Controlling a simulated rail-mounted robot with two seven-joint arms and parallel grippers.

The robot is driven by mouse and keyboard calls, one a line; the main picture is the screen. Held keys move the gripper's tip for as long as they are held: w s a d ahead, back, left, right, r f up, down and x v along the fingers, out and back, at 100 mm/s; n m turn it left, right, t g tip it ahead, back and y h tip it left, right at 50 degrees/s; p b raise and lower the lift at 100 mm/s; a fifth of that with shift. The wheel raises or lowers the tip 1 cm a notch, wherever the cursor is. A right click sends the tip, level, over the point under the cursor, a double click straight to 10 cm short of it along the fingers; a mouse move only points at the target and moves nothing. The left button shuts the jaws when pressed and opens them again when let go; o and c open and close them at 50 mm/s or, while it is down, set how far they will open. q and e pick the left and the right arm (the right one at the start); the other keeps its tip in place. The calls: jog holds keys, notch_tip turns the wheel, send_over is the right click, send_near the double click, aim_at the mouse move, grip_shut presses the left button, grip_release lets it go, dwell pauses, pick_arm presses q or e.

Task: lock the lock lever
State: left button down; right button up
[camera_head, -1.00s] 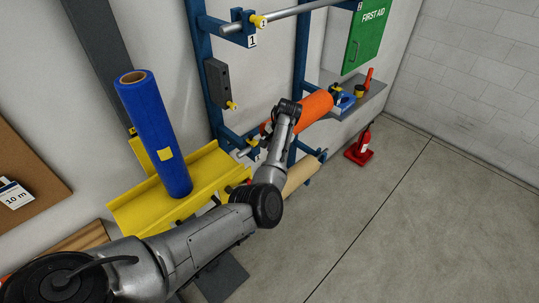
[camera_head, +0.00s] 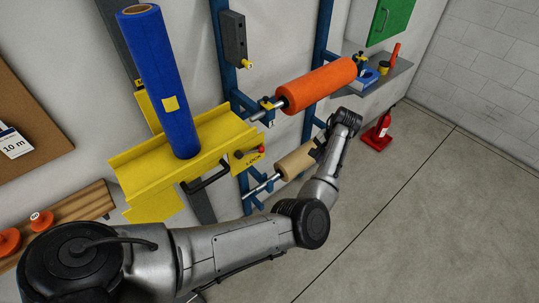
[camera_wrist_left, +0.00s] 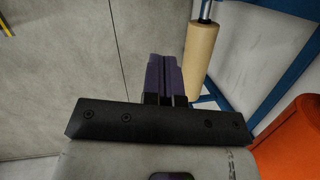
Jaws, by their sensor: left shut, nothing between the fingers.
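A yellow plate marked LOCK (camera_head: 250,161) is fixed at the right end of the yellow cradle (camera_head: 140,167). A small lever with a red knob (camera_head: 262,149) shows at this plate; its exact position is hard to read at this size. My left gripper (camera_wrist_left: 165,65) shows in the left wrist view with its dark purple fingers together and nothing between them. In the head view my left arm reaches to the right of the plate, with its wrist beside the beige roll, clear of the lever. The lever does not show in the wrist view. My right gripper is out of view.
A blue roll (camera_head: 158,80) stands in the cradle, with a black handle (camera_head: 206,178) in front. An orange roll (camera_head: 315,84) and a beige roll (camera_head: 297,163) sit on rack bars. A red extinguisher (camera_head: 377,133) stands on the floor at right. The floor in front is open.

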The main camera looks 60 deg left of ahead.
aim_at(252, 152)
pick_arm(q)
jog(key=s+a+r+n+g+y, duration=0.3)
jog(key=n+y, duration=0.6)
jog(key=n, duration=0.7)
jog(key=shift+s+a+r+g+b, duration=0.35)
jog(key=shift+s+a+r, duration=0.6)
jog(key=shift+a+r, duration=0.95)
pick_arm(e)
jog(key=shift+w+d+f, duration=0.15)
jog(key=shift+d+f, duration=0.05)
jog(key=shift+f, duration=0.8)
pick_arm(q)
jog(key=shift+d+r, duration=0.25)
jog(key=shift+d, duration=0.05)
jog(key=d+f+p+x, duration=0.1)
jog(key=p+x, duration=0.3)
jog(key=x, duration=0.9)
jog(key=shift+s+d+f, duration=0.4)
jog(key=shift+f, duration=0.05)
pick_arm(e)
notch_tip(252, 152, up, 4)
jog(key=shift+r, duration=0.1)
